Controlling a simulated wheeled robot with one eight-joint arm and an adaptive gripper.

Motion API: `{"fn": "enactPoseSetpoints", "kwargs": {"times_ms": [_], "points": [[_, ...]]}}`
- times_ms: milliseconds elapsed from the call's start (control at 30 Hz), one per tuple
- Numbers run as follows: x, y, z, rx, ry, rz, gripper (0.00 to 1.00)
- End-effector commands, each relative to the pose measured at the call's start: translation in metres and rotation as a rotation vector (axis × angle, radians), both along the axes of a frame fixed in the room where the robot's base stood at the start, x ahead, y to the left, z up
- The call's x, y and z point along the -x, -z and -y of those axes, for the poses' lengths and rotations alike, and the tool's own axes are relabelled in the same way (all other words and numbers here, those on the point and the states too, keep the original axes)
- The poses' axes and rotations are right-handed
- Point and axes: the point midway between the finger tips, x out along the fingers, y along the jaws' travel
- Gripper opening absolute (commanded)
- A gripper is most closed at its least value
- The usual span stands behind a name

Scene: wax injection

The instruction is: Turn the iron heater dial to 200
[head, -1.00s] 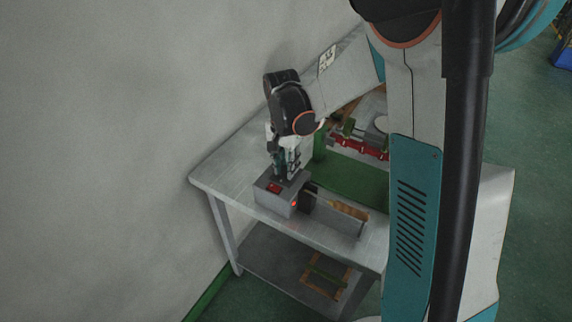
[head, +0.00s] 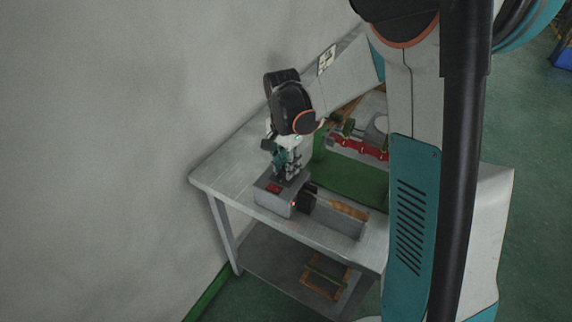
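The iron heater (head: 277,199) is a small grey box near the front left of the table, with a red display (head: 273,188) on top and a small red light (head: 293,204) on its side. My gripper (head: 287,176) points down at the top of the heater, beside the display. The dial is not visible; the fingers cover that part of the box. I cannot tell whether the fingers are closed on it. An iron with a wooden handle (head: 347,208) rests in the grey holder at the heater's right. The reading on the display is too small to make out.
The grey table (head: 222,176) has bare room left of the heater. A green machine base (head: 358,175) with red parts (head: 360,148) stands behind. A wooden frame (head: 325,277) lies on the lower shelf. The wall is close on the left.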

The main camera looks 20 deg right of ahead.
Motion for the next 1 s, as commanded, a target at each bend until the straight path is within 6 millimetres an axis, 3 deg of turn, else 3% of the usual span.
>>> {"fn": "enactPoseSetpoints", "kwargs": {"times_ms": [467, 1000], "points": [[0.001, -0.006, 0.000, 0.000, -0.001, -0.002, 0.46], [-0.003, -0.101, -0.003, 0.000, -0.001, -0.001, 0.46]]}}
